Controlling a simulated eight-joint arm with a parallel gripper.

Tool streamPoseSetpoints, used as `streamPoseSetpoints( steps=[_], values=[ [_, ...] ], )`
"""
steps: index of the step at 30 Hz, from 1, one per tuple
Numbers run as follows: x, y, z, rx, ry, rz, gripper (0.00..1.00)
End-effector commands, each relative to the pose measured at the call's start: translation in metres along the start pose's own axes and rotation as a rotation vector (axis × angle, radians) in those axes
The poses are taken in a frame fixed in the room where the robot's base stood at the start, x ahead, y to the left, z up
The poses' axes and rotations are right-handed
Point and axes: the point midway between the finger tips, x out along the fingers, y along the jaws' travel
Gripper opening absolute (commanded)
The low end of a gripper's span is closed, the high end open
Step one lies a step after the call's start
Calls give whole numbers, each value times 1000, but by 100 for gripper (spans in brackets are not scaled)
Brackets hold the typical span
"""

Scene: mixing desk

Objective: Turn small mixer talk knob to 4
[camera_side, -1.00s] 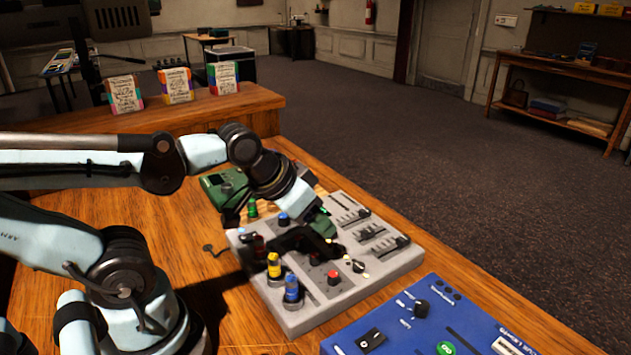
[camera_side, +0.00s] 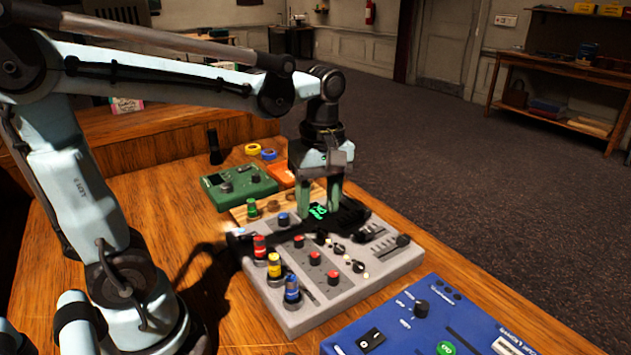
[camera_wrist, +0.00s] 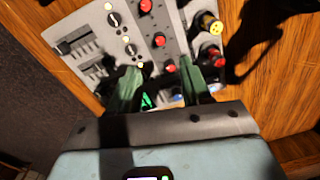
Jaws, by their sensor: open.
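The small grey mixer (camera_side: 345,292) lies on the wooden desk in the side view, and its panel (camera_wrist: 178,40) fills the upper middle of the wrist view. Its labels are too small to read, so I cannot tell which knob is talk. Small black-and-white knobs (camera_side: 358,266) sit right of a row of red knobs (camera_side: 333,277). My gripper (camera_side: 322,205) points down over the mixer's far part, beside a lit green display. Its green fingers (camera_wrist: 160,85) are spread in the wrist view with nothing seen held. The panel part under the fingers is partly hidden.
Red, yellow (camera_side: 274,265) and blue capped knobs stand along the mixer's left edge, with sliders (camera_side: 380,235) at the right. A green box (camera_side: 238,188) lies behind, and a blue device (camera_side: 440,325) in front. Bare desk lies at the left.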

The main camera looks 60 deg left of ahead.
Motion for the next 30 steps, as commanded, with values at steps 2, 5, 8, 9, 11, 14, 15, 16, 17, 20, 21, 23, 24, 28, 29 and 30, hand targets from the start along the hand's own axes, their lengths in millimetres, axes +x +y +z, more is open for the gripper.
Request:
streamPoseSetpoints(
  steps=[2, 5, 8, 9, 11, 14, 15, 16, 17, 20, 21, 23, 24, 28, 29, 30],
  values=[
    [10, 0, 0, 1, 0, 1, 48],
    [24, 0, 0, 2, 0, 2, 48],
    [38, 0, 0, 3, 1, 3, 48],
    [43, 0, 0, 3, 1, 3, 48],
    [52, 1, 0, 3, 1, 3, 48],
    [66, 0, 0, 3, 1, 3, 48],
    [71, 0, 0, 3, 1, 3, 48],
    [75, 1, 0, 3, 1, 4, 48],
    [79, 1, 0, 3, 1, 4, 48],
    [90, 0, 0, 4, 1, 4, 48],
    [94, 1, 0, 4, 1, 4, 48],
    [99, 1, 0, 4, 1, 4, 48],
    [102, 1, 0, 4, 1, 4, 48],
    [109, 0, 0, 4, 1, 4, 48],
    [110, 0, 0, 4, 1, 4, 48],
    [110, 0, 0, 4, 1, 4, 48]
  ],
)
